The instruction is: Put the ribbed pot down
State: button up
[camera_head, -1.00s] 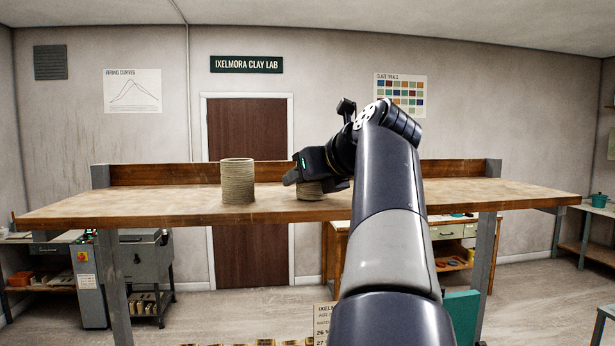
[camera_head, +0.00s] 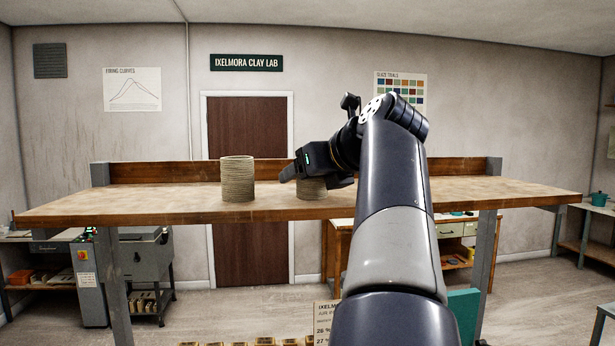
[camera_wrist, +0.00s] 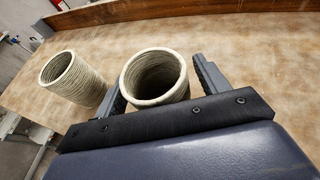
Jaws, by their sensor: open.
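A ribbed, beige clay pot (camera_head: 312,189) stands upright on the wooden workbench (camera_head: 420,196), partly hidden behind my gripper (camera_head: 292,176). In the wrist view this pot (camera_wrist: 158,82) has an open round mouth and sits between the two fingers of my gripper (camera_wrist: 160,85). The fingers are spread on either side of it, with a gap visible on the right. A second, similar ribbed pot (camera_head: 238,180) stands upright on the bench to the left. It also shows in the wrist view (camera_wrist: 72,80), outside the jaws.
A low wooden backboard (camera_head: 160,173) runs along the bench's back, with grey posts at its ends. The bench top is clear to the left of the pots and to the right of my arm. The bench's front edge is close to both pots.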

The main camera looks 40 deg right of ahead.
jog(key=v, duration=1.1)
jog(key=shift+b, duration=0.3)
